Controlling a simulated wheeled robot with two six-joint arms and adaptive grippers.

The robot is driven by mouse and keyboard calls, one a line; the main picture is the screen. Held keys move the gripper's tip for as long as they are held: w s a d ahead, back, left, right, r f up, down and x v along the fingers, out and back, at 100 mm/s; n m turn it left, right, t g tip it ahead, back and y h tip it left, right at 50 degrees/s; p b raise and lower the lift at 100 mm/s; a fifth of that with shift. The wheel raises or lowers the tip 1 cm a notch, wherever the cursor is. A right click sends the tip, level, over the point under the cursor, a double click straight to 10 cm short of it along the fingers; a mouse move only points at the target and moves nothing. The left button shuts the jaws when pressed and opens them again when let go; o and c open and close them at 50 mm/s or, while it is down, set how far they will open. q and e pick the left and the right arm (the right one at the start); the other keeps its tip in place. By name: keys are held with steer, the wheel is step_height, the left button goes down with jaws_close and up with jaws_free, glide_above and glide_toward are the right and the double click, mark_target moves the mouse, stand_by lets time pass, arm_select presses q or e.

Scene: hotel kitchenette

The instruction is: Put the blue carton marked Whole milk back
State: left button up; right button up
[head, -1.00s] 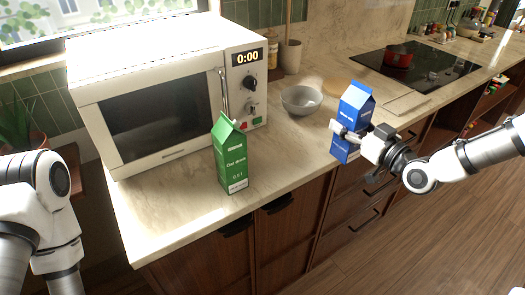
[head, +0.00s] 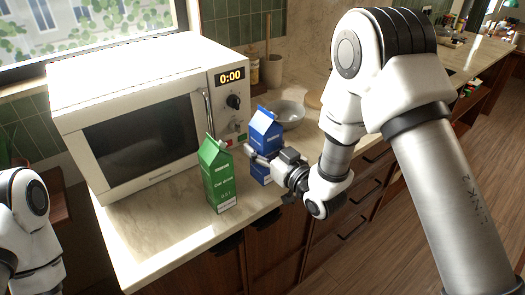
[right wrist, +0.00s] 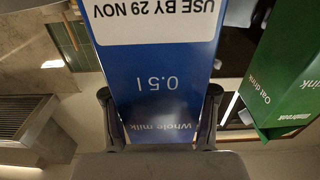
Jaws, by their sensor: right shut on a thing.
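The blue carton marked Whole milk (head: 265,132) is upright at the front of the counter, just right of the green carton. My right gripper (head: 255,157) is shut on it from the front right. In the right wrist view the blue carton (right wrist: 165,85) stands between the two fingers (right wrist: 160,118), its lettering upside down. I cannot tell whether its base touches the counter. The green oat drink carton (head: 219,178) stands upright in front of the microwave; it also shows in the right wrist view (right wrist: 285,75). My left gripper is out of view.
The white microwave (head: 145,130) stands at the left on the marble counter (head: 165,240). A grey bowl (head: 288,115) sits behind the blue carton. My right arm hides the hob area. The counter's front left is clear.

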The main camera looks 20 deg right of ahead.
steer(key=f, duration=0.2)
steer(key=shift+w+d+f, duration=0.2)
steer(key=shift+d+f, duration=0.05)
steer(key=shift+f, duration=0.15)
steer(key=shift+s+a+f, duration=0.15)
steer(key=shift+s, duration=0.05)
steer(key=o, duration=1.5)
steer(key=shift+w, duration=0.1)
